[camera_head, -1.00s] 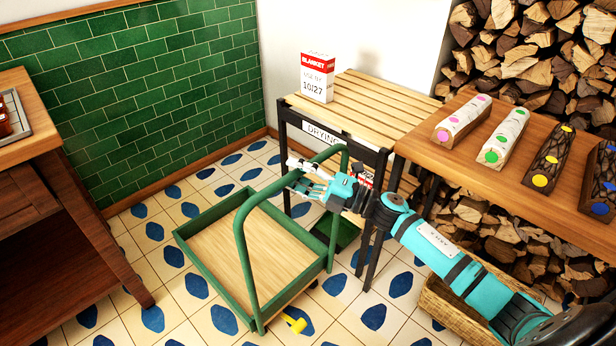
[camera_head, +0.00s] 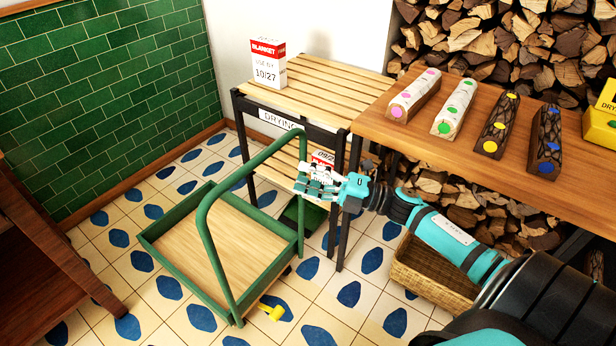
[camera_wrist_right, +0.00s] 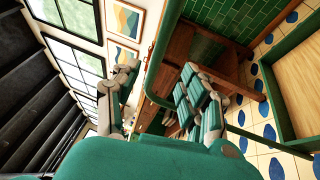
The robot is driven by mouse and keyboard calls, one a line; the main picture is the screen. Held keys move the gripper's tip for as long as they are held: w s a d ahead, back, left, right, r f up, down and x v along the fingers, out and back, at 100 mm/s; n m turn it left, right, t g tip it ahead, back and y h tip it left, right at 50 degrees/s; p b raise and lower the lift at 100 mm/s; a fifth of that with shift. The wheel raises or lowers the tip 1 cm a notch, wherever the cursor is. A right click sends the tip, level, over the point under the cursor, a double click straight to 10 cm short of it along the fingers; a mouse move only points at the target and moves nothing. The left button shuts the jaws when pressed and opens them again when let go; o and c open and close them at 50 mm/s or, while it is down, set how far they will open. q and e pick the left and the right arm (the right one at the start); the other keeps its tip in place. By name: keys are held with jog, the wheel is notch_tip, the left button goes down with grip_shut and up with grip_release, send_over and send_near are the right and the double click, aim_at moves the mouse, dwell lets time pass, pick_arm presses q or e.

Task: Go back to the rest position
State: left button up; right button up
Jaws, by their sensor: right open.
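My right gripper (camera_head: 318,183) is open and empty in the head view, in front of the slatted drying rack and beside the green cart handle. The green cart (camera_head: 158,240) stands on the floor with an empty wooden bed and a tall hoop handle. My left gripper is in neither view.
A drying rack (camera_head: 340,92) holds a blanket box (camera_head: 268,65) on top. A wooden table (camera_head: 420,142) at right bears several logs with coloured dots. A wicker basket (camera_head: 440,283) sits below. Tiled floor is clear between cabinet and cart.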

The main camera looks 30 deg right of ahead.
jog(key=shift+f, duration=0.1)
